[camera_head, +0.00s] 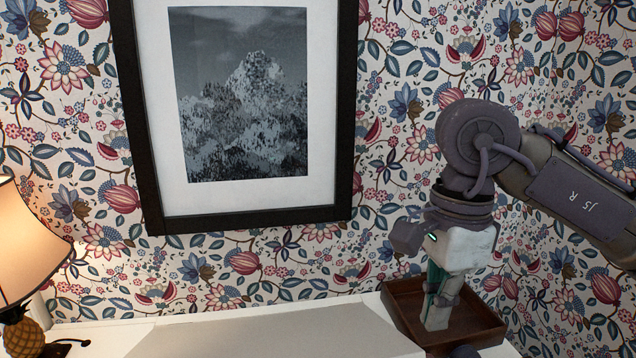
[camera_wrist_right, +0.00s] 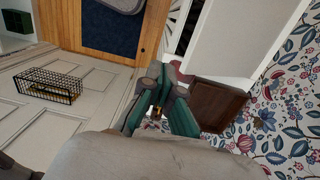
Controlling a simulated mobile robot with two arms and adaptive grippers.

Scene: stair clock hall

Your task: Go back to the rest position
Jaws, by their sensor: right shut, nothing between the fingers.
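My right gripper (camera_head: 437,318) hangs from my right arm at the right of the head view, fingers pointing down. Its fingers are shut and hold nothing. In the head view they overlap a brown wooden tray (camera_head: 484,327) on the white tabletop (camera_head: 95,338). I cannot tell from this view how far above the tray they are. In the right wrist view the teal and grey fingers of the gripper (camera_wrist_right: 167,82) come together, with the brown tray (camera_wrist_right: 222,103) to their right. My left gripper is in neither view.
A lit lamp (camera_head: 30,240) with a pineapple base stands at the left. A black-framed picture (camera_head: 345,120) hangs on the floral wall. A grey flat area (camera_head: 270,335) covers the middle of the tabletop. The wrist view shows a black wire basket (camera_wrist_right: 48,84) against white panelling.

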